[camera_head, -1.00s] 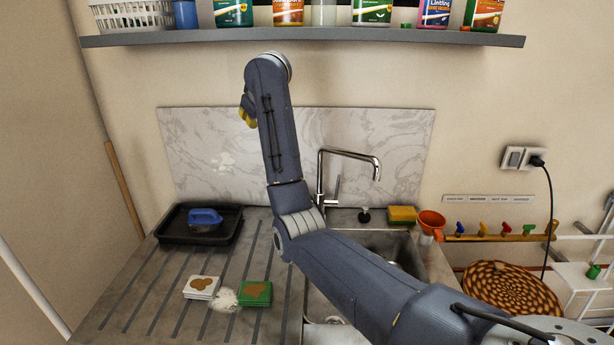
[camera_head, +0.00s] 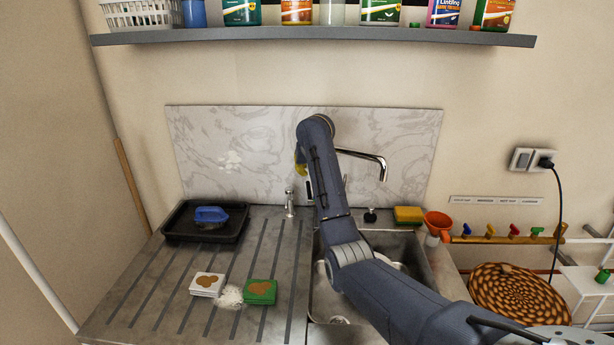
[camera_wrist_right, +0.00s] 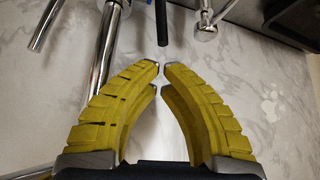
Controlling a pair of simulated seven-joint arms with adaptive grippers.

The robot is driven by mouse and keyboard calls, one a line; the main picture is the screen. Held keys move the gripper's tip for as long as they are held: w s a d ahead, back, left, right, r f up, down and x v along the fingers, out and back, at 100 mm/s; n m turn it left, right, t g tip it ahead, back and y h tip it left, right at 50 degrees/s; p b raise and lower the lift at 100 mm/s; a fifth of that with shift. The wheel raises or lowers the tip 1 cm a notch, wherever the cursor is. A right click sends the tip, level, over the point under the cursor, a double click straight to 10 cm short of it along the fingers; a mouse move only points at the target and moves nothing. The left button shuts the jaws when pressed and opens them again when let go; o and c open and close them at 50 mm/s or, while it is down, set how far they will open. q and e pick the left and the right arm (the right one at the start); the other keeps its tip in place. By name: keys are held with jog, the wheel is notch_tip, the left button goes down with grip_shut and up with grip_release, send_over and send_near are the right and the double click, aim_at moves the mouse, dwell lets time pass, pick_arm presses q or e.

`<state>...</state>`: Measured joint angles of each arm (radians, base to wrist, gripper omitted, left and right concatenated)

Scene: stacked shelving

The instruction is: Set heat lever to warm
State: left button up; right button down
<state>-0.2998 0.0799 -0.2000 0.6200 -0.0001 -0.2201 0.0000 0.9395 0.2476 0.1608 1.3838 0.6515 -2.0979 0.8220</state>
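The chrome tap stands at the back of the sink in the head view, its curved spout (camera_head: 368,160) reaching right. Its base and lever are mostly hidden behind my right arm. My right gripper (camera_head: 301,162) shows as a bit of yellow in front of the marble panel, close left of the tap. In the wrist view its yellow fingers (camera_wrist_right: 162,67) have their tips almost together, with nothing between them. A chrome pipe (camera_wrist_right: 103,60) runs beside the left finger. A dark rod (camera_wrist_right: 162,22) lies just beyond the tips. I cannot tell which part is the heat lever.
A small chrome fixture (camera_head: 289,205) stands left of my arm; a black stopper (camera_head: 371,216) and yellow sponge (camera_head: 408,215) are right of it. A black tray (camera_head: 182,229) sits on the drainboard. A shelf (camera_head: 320,36) of bottles hangs above. The marble panel (camera_head: 240,150) is close behind.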

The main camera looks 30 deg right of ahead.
jog(key=shift+x, duration=2.4)
jog(key=shift+a, duration=0.15)
